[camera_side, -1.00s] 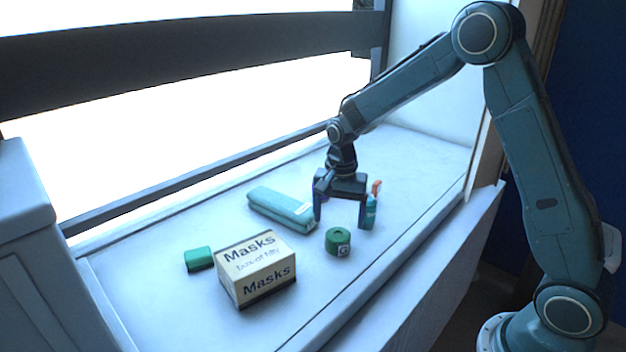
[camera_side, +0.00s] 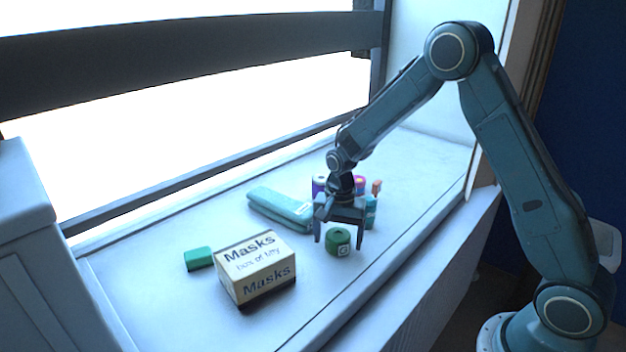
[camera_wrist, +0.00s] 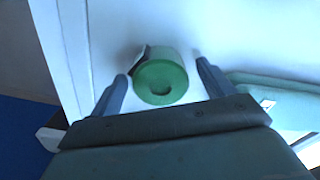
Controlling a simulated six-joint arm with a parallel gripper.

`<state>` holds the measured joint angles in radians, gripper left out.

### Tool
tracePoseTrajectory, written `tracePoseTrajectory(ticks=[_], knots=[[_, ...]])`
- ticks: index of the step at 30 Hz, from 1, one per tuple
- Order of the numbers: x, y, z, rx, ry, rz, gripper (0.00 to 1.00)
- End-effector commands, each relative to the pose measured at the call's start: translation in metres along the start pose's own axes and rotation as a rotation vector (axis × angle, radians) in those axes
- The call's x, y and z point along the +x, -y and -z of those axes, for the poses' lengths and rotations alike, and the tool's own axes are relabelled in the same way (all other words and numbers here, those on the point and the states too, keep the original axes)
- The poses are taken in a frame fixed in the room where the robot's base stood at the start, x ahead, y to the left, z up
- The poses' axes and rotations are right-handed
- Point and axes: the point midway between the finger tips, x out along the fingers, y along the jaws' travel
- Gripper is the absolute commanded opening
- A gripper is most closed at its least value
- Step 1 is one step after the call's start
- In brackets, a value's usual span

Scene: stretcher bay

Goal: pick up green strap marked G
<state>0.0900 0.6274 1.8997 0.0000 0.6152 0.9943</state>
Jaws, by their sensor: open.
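The green strap marked G (camera_side: 338,241) is a short rolled coil with a white label on its side, standing on the white bench top. In the wrist view the green strap (camera_wrist: 160,78) lies between my two fingers, with its round end facing the camera. My gripper (camera_side: 339,238) is open, with one finger on each side of the strap. It also shows in the wrist view (camera_wrist: 160,82), where gaps remain between the fingers and the strap. The letter on the label is too small to read surely.
A masks box (camera_side: 256,268) stands front left of the strap, with a small green block (camera_side: 198,259) beside it. A folded teal cloth (camera_side: 280,208) lies behind left. A teal bottle (camera_side: 371,212) with an orange top and purple items (camera_side: 319,185) stand behind my gripper.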

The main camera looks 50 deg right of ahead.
Motion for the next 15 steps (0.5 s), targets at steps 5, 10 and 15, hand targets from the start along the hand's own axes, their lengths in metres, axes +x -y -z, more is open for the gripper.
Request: tracePoseTrajectory(ticks=[5,10,15], knots=[[0.0010,-0.0001,0.0001,0.000,0.000,0.000,0.81],[0.0008,0.0000,0.0001,0.000,0.000,0.000,0.81],[0.0006,0.0001,0.0002,0.000,0.000,0.001,0.79]])
